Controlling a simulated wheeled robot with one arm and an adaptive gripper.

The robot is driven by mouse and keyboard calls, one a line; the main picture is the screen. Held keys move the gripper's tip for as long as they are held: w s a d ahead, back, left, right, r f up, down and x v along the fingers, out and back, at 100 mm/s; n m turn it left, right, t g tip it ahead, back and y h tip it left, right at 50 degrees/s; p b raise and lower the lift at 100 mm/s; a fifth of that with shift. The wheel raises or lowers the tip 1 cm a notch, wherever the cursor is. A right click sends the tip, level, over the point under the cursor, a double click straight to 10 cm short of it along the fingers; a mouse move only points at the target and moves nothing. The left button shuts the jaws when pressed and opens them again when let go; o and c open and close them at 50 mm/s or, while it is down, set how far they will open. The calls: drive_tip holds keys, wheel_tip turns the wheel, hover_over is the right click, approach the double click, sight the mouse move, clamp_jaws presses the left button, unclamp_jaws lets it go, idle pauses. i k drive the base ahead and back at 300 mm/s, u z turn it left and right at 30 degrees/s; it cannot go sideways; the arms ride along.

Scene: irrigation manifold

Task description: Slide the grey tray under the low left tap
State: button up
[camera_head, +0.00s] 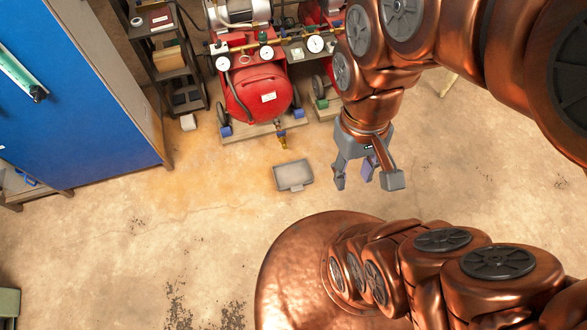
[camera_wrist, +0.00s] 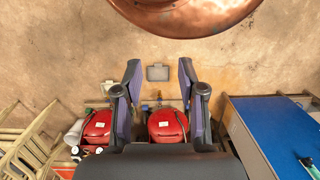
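The grey tray (camera_head: 293,175) lies flat on the floor just in front of the left red tank (camera_head: 264,93). A small brass tap (camera_head: 282,140) hangs low at the front of that tank, and the tray is a little in front of it, apart from it. My gripper (camera_head: 367,180) is open and empty, above the floor and to the right of the tray in the head view. In the wrist view the tray (camera_wrist: 157,72) shows between my spread fingers, some way beyond them. The fingers touch nothing.
A blue-topped bench (camera_head: 75,95) stands at the left, and a dark shelf rack (camera_head: 170,60) at the back. A second red tank (camera_wrist: 97,127) shows in the wrist view, near a wooden chair (camera_wrist: 30,140). The floor around the tray's front and left is clear.

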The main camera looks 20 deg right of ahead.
sight(292, 175)
drive_tip(key=k, duration=1.25)
drive_tip(key=u, duration=0.65)
drive_tip(key=i, duration=1.5)
drive_tip(key=z, duration=0.5)
